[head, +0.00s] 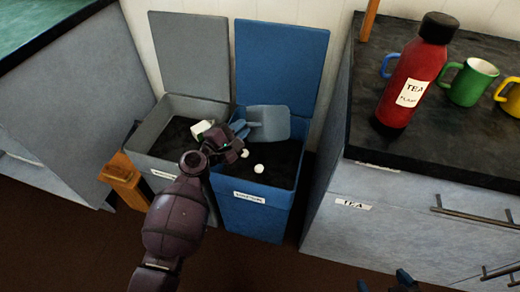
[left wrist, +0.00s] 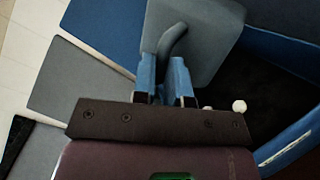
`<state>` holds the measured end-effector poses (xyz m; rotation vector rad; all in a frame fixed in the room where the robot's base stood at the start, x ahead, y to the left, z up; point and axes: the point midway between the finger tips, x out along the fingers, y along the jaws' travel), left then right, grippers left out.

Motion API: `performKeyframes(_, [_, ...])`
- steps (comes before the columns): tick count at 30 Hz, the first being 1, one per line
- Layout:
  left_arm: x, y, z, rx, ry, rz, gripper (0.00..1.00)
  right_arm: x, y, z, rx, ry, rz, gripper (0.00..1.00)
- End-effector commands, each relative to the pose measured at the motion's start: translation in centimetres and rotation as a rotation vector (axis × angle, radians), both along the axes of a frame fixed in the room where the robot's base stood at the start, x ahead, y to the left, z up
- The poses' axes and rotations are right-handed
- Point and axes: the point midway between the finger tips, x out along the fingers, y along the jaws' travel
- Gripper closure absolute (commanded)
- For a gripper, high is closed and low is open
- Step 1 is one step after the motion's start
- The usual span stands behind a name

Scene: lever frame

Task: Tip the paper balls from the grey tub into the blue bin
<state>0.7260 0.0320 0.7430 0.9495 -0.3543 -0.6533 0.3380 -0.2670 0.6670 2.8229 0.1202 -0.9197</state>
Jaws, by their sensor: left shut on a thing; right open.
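The grey tub (head: 270,122) is over the blue bin (head: 252,212), tilted. My left gripper (head: 243,128) is shut on the tub's handle; the left wrist view shows the handle (left wrist: 172,45) between its blue fingers. Two white paper balls (head: 258,168) show in the blue bin's dark opening, apart from the tub. A ball (left wrist: 239,106) also shows in the left wrist view. Whether any balls are left inside the tub is hidden. My right gripper (head: 402,283) is only partly in view at the bottom edge, open and away from the bins.
A grey bin (head: 150,135) with its lid up stands left of the blue bin and holds a white item (head: 201,128). The blue lid (head: 280,60) is up behind. A counter (head: 450,115) at right carries a red flask (head: 408,80) and several mugs.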

Motion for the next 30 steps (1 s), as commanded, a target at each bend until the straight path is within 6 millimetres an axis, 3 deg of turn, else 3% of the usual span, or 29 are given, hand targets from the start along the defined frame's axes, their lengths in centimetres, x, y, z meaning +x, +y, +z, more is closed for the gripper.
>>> performKeyframes(1, [0.1, 0.0, 1.0, -0.001, -0.007, 0.000, 1.00, 0.3, 0.0, 0.7, 0.000, -0.015, 0.000, 0.16])
performKeyframes(16, [0.1, 0.0, 4.4, 0.000, -0.006, 0.000, 1.00, 1.8, 0.0, 4.4, 0.001, -0.086, -0.001, 0.16])
performKeyframes(30, [-0.5, 0.2, 4.1, -0.001, 0.002, 0.009, 1.00, 1.8, 0.0, 4.4, 0.002, -0.085, -0.001, 0.16])
